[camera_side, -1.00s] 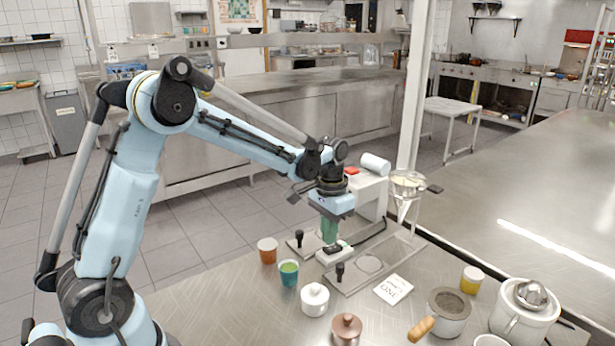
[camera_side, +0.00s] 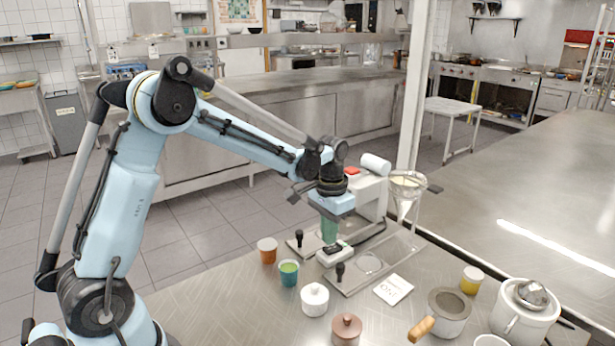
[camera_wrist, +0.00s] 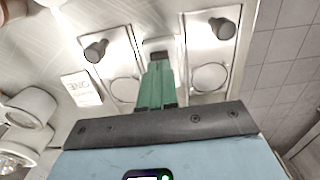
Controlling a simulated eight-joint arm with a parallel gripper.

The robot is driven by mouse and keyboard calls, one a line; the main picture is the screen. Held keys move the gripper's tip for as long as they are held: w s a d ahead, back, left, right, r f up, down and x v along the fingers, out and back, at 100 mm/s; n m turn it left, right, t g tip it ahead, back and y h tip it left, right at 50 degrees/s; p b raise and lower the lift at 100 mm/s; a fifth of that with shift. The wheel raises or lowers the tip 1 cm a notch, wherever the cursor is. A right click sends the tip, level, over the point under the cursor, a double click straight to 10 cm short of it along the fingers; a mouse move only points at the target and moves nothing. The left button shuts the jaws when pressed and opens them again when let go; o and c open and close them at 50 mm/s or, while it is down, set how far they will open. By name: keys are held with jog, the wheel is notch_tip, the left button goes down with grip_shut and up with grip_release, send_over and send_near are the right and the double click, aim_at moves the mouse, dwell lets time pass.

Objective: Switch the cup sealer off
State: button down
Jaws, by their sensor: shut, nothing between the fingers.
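The cup sealer (camera_side: 371,196) is a white machine with a red part and a white roll on top, partly behind my wrist in the side view. In front of it is a small white switch box (camera_side: 325,260) with a black switch (camera_side: 334,248) on top. My gripper (camera_side: 329,240) has green fingers, pointing down and shut, with nothing held. The fingertips are at the black switch; I cannot tell whether they touch it. In the wrist view the fingers (camera_wrist: 158,66) cover much of the switch area, with a dark part (camera_wrist: 159,55) just beyond the tips. The switch's position is not readable.
Metal plates with black knobs (camera_side: 340,270) flank the switch box. An orange cup (camera_side: 267,251), a green-filled cup (camera_side: 289,274), a white lidded pot (camera_side: 314,300) and a brown lidded jar (camera_side: 346,331) stand nearby. A card (camera_side: 393,290) lies to the right. A funnel stand (camera_side: 407,190) stands behind.

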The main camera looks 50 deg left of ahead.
aim_at(328, 249)
jog(key=shift+f, duration=0.95)
dwell(0.7)
jog(key=shift+r, duration=3.5)
jog(key=s+d+r+t, duration=0.1)
jog(key=s+d+t, duration=0.2)
jog(key=s, duration=0.4)
jog(key=s+d+r+t, duration=0.2)
jog(key=s+d+t, duration=0.1)
jog(key=s, duration=0.4)
jog(key=shift+s+r+t, duration=0.25)
jog(key=shift+s+t, duration=0.05)
jog(key=shift+t, duration=0.3)
